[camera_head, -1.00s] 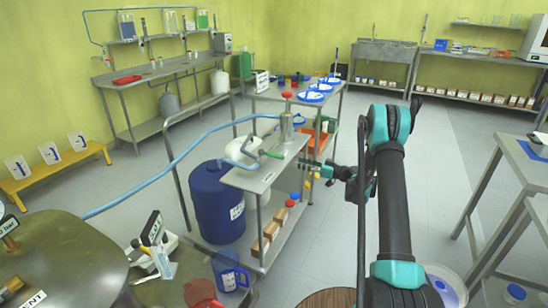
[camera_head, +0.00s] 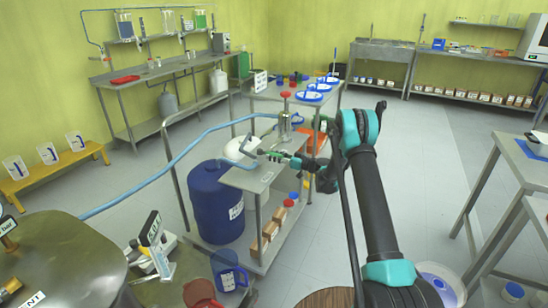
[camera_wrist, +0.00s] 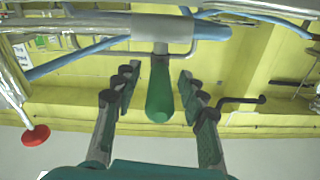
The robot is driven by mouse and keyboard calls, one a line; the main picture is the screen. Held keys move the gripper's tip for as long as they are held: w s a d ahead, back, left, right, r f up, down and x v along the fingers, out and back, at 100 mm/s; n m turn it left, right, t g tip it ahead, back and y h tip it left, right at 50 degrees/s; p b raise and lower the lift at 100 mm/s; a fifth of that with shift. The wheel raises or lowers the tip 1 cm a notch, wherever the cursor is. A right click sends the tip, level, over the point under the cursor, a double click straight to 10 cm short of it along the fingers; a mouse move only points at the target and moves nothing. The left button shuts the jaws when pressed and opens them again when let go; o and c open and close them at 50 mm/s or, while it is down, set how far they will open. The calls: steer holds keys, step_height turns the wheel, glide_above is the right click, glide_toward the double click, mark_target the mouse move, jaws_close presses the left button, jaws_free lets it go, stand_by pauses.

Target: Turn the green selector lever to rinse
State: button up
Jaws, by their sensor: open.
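The green selector lever (camera_wrist: 159,90) hangs from a grey metal sleeve (camera_wrist: 162,30) on a pipe in the wrist view. My gripper (camera_wrist: 158,76) is open, with one finger on each side of the lever. A gap shows between each finger and the green grip. In the head view my gripper (camera_head: 284,158) is at the small steel cart's top (camera_head: 248,178), where it largely covers the lever. No rinse marking can be read.
A steel vessel with a red knob (camera_head: 286,95) stands behind my gripper; the knob also shows in the wrist view (camera_wrist: 36,136). A blue hose (camera_head: 190,150) runs left from it. Open floor lies to the right.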

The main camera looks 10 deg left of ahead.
jaws_close()
